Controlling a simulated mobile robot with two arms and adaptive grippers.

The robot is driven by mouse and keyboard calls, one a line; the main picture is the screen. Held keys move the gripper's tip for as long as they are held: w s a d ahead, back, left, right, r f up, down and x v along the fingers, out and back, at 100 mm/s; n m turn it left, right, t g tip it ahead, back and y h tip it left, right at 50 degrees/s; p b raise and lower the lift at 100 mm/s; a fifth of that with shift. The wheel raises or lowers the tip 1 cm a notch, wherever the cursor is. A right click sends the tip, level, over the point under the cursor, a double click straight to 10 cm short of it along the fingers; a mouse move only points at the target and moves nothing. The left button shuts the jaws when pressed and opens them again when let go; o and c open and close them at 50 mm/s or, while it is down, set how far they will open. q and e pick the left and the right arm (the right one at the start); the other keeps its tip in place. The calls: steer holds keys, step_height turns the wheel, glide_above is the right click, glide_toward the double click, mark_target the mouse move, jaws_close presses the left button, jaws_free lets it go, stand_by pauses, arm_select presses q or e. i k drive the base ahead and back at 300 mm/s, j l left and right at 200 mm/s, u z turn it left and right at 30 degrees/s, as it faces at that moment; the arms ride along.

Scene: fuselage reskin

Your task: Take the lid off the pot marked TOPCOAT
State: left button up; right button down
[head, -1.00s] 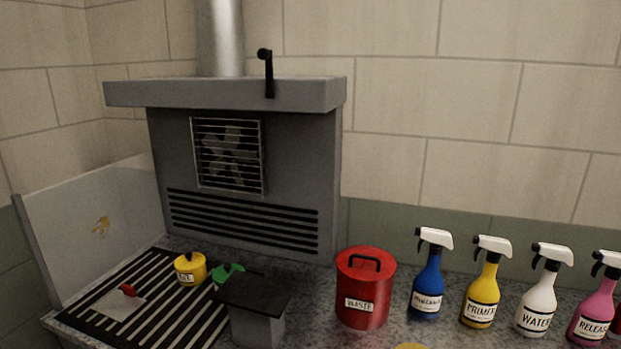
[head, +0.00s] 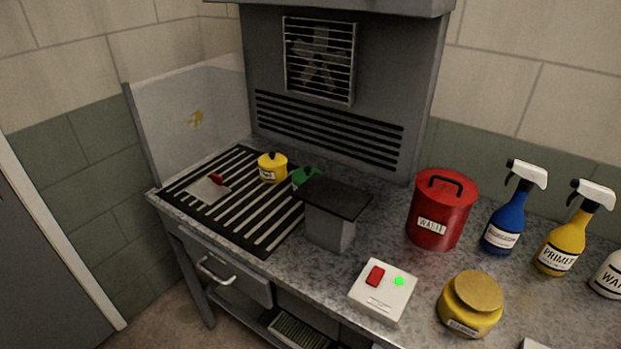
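A small yellow pot (head: 272,169) with a dark knob on its lid stands on the slatted grille at the back; its label is too small to read. A larger yellow jar (head: 470,304) with a wide, closed tan lid stands near the front right; its label is not clearly legible. I cannot make out the word TOPCOAT on either one. A green object (head: 303,176) is partly hidden behind a grey stand with a dark flat top (head: 335,197). Neither of my grippers is in view.
A red WASTE bin (head: 441,210) with a black handle stands right of the grey stand. Spray bottles, blue (head: 505,214) and yellow (head: 567,240) among them, line the right. A switch box (head: 383,291) with a lit green light sits in front. A red-handled scraper (head: 210,187) lies on the grille.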

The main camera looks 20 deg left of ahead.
mark_target(300, 176)
steer(key=u, duration=0.5)
steer(key=i+j+u, duration=0.3)
steer(key=j, duration=0.15)
steer(key=i+j+u, duration=0.25)
steer(key=i+j, duration=0.15)
